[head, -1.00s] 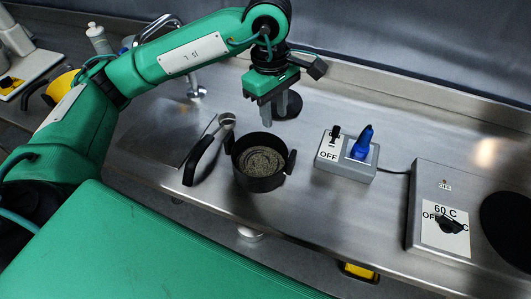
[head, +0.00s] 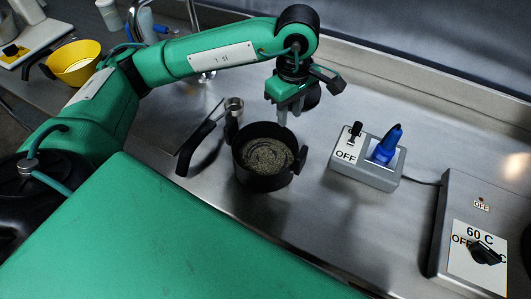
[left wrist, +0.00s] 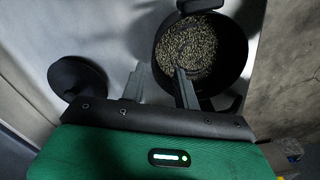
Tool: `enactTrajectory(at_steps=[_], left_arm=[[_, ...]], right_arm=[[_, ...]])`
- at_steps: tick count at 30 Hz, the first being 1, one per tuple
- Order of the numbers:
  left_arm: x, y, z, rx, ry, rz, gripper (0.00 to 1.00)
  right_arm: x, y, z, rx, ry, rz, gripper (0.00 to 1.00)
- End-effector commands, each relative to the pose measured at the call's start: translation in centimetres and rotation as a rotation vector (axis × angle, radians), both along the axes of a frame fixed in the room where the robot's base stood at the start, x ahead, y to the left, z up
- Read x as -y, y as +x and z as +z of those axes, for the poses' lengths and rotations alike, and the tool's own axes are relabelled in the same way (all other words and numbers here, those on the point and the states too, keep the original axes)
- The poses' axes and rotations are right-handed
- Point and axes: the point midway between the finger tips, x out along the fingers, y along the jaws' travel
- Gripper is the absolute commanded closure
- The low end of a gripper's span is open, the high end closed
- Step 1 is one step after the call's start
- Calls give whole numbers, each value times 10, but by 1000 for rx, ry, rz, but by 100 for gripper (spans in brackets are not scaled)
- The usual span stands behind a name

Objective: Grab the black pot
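The black pot (head: 264,183) stands upright on the steel counter in the middle of the head view. It has two side handles and holds grey-brown grains. My left gripper (head: 285,115) is just behind and above the pot's far rim, with nothing between its fingers. In the left wrist view the two fingers of my left gripper (left wrist: 158,78) are spread apart. There the pot (left wrist: 241,50) is at the upper right, and the right-hand finger overlaps its rim; I cannot tell whether they touch. My right gripper is not in view.
A black-handled utensil (head: 196,148) lies left of the pot. A grey switch box (head: 367,172) with a blue part stands to the right, and a control box marked 60 C (head: 466,240) farther right. A black disc (left wrist: 77,76) is near my fingers. A yellow bowl (head: 80,60) is far left.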

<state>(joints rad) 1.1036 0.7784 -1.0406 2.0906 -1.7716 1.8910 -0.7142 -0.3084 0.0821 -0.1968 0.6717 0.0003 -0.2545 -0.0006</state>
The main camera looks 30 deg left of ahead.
Motion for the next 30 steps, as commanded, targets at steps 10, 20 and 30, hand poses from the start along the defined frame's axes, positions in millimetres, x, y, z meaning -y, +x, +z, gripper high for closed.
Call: enactTrajectory(at_steps=[10, 20, 30], left_arm=[[0, 0, -41, -1, -1, 0, 69], [-4, 5, -82, -3, 0, 1, 69], [-4, 6, -92, 1, 0, 0, 69]], right_arm=[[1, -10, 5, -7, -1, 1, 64], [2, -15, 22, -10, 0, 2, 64], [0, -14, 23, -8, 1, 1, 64]])
